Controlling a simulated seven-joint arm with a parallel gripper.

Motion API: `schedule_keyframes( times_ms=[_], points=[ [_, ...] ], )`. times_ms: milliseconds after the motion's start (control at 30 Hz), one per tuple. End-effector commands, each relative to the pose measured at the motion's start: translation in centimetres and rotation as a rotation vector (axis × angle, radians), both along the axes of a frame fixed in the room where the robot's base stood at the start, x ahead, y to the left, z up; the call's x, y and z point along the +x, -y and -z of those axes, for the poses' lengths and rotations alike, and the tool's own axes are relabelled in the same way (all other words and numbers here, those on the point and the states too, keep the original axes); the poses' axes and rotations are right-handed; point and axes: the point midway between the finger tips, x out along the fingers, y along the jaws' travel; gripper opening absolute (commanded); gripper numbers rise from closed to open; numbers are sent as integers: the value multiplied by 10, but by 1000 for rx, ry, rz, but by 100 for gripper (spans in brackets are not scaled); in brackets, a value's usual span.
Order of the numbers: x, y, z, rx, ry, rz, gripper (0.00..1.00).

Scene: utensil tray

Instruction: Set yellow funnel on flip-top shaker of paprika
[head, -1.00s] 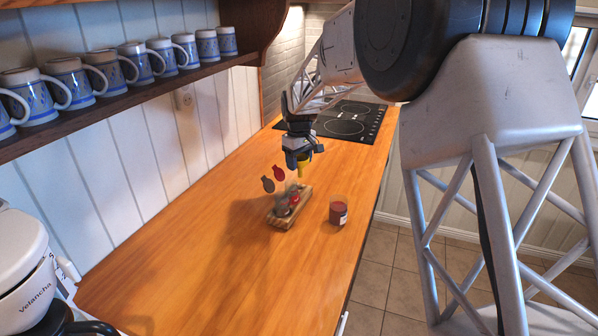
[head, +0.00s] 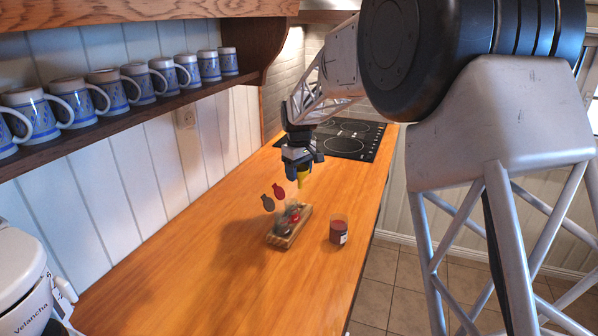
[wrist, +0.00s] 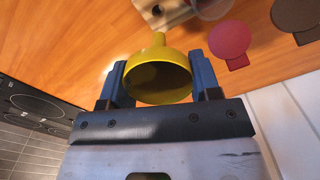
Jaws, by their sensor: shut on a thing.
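The yellow funnel (head: 303,181) is held in my gripper (head: 303,163), in the air above the wooden holder. In the wrist view the funnel (wrist: 158,80) sits between the two blue fingers, its wide mouth toward the camera and its spout pointing away. A shaker with a raised red flip-top lid (head: 278,191) stands in the holder; its red top (head: 295,217) shows, and I take it as the paprika. A second shaker with a raised grey-brown lid (head: 267,203) stands beside it. The funnel is apart from both. The red lid also shows in the wrist view (wrist: 230,40).
The wooden holder (head: 277,241) sits on the counter (head: 215,265). A glass jar with dark red contents (head: 338,231) stands close to its right. A hob (head: 345,140) lies behind. Mugs (head: 105,90) line a shelf at left.

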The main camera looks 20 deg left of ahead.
Motion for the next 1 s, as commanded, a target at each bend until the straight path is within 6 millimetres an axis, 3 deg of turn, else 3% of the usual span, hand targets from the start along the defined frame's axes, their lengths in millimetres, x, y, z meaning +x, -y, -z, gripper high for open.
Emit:
schedule_keyframes(
  times_ms=[500,1000],
  points=[
    [-61,-3,-15,3,3,-1,35],
    [-67,-2,-15,2,3,0,35]
  ],
)
